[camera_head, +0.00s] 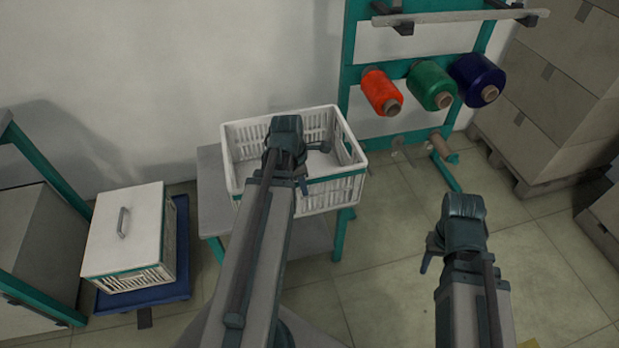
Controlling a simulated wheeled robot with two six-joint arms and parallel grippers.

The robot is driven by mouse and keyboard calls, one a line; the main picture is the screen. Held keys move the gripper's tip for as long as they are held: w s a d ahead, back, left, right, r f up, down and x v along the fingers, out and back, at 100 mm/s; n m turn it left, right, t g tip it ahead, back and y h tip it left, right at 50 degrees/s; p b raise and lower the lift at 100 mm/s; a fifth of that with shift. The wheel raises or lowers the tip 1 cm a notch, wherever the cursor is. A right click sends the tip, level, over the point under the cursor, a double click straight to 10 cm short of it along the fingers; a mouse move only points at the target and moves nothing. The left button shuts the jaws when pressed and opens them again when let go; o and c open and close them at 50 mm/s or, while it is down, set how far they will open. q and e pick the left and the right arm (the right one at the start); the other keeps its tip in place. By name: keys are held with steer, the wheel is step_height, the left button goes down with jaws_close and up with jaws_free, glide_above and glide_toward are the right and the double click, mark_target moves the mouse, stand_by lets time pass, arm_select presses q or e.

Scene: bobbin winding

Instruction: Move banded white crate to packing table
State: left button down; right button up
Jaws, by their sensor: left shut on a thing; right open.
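An open white crate (335,195) with slotted walls and a green band is in the middle of the camera_head view, at a small grey-topped table (213,205) with teal legs. My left gripper (302,166) is over the crate's near side and shut, apparently on this crate; the arm hides the exact grip. I cannot tell whether the crate rests on the table or is slightly raised. My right gripper (430,252) is open and empty, to the right of the crate over the floor. A second white banded crate (127,235) has a lid with a handle.
The lidded crate stands on a blue dolly (181,248) at left. A teal rack (351,62) holds red (380,90), green (428,84) and blue (474,78) spools. Cardboard boxes (560,80) stand on a pallet at right. Floor (385,290) between my arms is clear.

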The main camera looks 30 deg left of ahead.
arm_select(q)
steer(key=shift+s+r, duration=0.1)
steer(key=shift+s, duration=0.35)
steer(key=shift+r, duration=0.1)
